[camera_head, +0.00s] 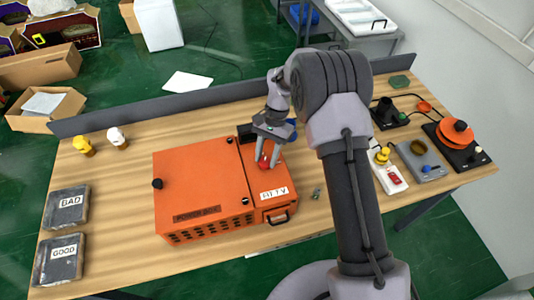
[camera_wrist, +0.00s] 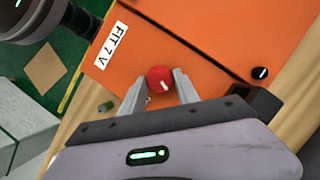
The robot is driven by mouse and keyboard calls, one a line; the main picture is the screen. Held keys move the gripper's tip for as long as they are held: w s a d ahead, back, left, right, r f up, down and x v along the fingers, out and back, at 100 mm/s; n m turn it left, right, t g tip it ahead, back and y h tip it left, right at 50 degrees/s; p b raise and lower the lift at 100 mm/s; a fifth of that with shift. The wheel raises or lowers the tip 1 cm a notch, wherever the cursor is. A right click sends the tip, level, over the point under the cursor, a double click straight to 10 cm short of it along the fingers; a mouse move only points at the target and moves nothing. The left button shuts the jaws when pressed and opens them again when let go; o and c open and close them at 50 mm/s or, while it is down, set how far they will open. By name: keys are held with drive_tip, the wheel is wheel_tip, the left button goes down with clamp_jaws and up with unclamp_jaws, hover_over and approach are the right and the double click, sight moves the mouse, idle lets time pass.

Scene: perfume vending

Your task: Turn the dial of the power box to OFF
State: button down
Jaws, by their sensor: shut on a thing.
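The orange power box (camera_head: 205,180) sits on the wooden table. Its red dial (camera_head: 266,158) is on the top of the narrow right-hand section, above a white label. My gripper (camera_head: 268,150) reaches down from above and is shut on the dial. In the wrist view, the round red dial (camera_wrist: 160,78) with a short white mark lies between the tips of my gripper (camera_wrist: 159,85). One finger is on each side of it. No OFF marking is readable in either view.
A black knob (camera_head: 157,184) stands on the box's left part. BAD (camera_head: 70,203) and GOOD (camera_head: 65,255) trays and two small bottles are on the left. Cabled devices and a red-switched strip (camera_head: 390,177) are on the right. A low grey rail (camera_head: 200,98) runs along the back.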

drive_tip(key=shift+w+a+n+h+p, duration=0.15)
drive_tip(key=shift+n+h+p, duration=0.6)
drive_tip(key=shift+n, duration=1.45)
drive_tip(key=c, duration=0.9)
unclamp_jaws()
drive_tip(key=a+p+v, duration=0.1)
drive_tip(key=p+v, duration=0.2)
drive_tip(key=v, duration=1.4)
drive_tip(key=shift+w+d+g, duration=0.25)
drive_tip(key=shift+w+g, duration=0.05)
drive_tip(key=shift+w, duration=0.05)
drive_tip(key=shift+r, duration=0.1)
